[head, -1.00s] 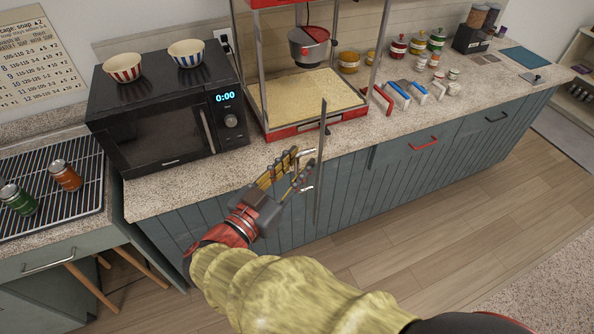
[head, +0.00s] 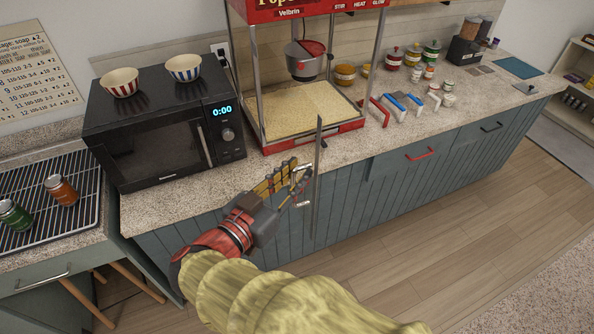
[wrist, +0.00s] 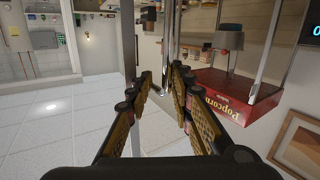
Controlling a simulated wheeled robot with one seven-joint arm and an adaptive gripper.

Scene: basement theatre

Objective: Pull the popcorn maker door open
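The popcorn maker (head: 308,136) stands on the counter, a red-framed glass case with a kettle and popcorn inside. Its front is uncovered. Its door (head: 317,170) is swung out toward me and appears nearly edge-on, reaching past the counter's front edge. The door's metal handle (head: 302,188) is on the near side of the door. My gripper (head: 294,183) is at this handle, fingers apart on either side of it; firm contact cannot be told. In the wrist view, my gripper (wrist: 162,80) shows spread fingers, and the popcorn maker's red top (wrist: 235,95) is at right.
A black microwave (head: 165,130) with two striped bowls stands left of the popcorn maker. Blue-grey cabinets (head: 400,185) run below. The wooden floor (head: 440,240) in front is clear.

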